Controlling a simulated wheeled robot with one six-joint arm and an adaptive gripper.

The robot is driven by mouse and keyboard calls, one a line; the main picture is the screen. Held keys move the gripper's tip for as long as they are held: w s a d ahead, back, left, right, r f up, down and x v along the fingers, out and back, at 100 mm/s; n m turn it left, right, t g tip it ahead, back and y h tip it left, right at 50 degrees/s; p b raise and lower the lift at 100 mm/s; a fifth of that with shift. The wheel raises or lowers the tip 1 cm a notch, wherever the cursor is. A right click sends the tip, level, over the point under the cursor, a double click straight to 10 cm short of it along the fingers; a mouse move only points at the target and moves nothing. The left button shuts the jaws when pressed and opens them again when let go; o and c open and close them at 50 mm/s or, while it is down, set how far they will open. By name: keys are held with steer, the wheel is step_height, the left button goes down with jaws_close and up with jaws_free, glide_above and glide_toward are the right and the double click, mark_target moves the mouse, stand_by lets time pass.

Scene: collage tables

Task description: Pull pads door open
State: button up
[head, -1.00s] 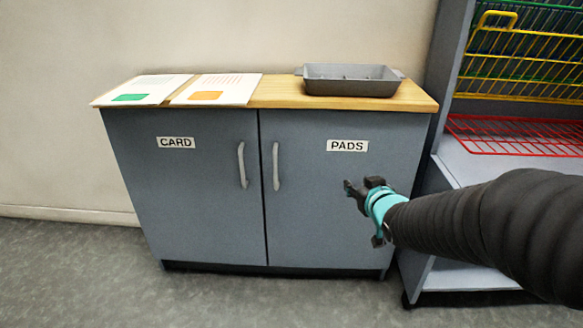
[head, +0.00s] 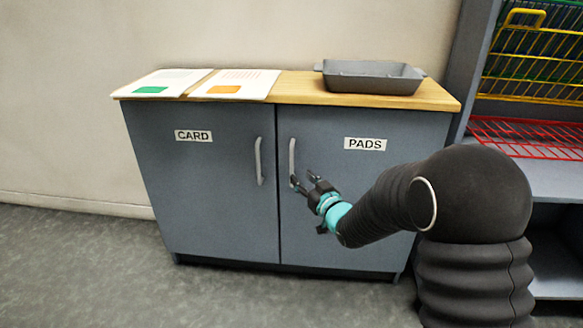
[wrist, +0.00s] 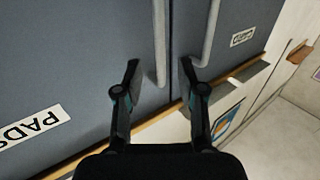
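The grey PADS door (head: 360,200) is the right door of the cabinet and is closed, with a pale vertical bar handle (head: 292,158) near its left edge. My gripper (head: 303,180) is open at the lower end of that handle. In the wrist view the picture is turned over. There the PADS handle (wrist: 160,45) runs between the two spread fingers of my gripper (wrist: 161,75), and neither finger clearly touches it. Whether the fingers reach to the handle's depth I cannot tell. The PADS label (wrist: 32,125) shows at the left.
The closed CARD door (head: 205,190) has its own handle (head: 259,160) close by on the left. A grey tray (head: 370,78) and printed sheets (head: 233,84) lie on the wooden top (head: 300,90). A shelf unit with a red wire rack (head: 530,135) stands at the right.

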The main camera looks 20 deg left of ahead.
mark_target(293, 168)
steer(key=x, duration=0.7)
steer(key=shift+w+a, duration=0.1)
steer(key=shift+a, duration=0.05)
jaws_close()
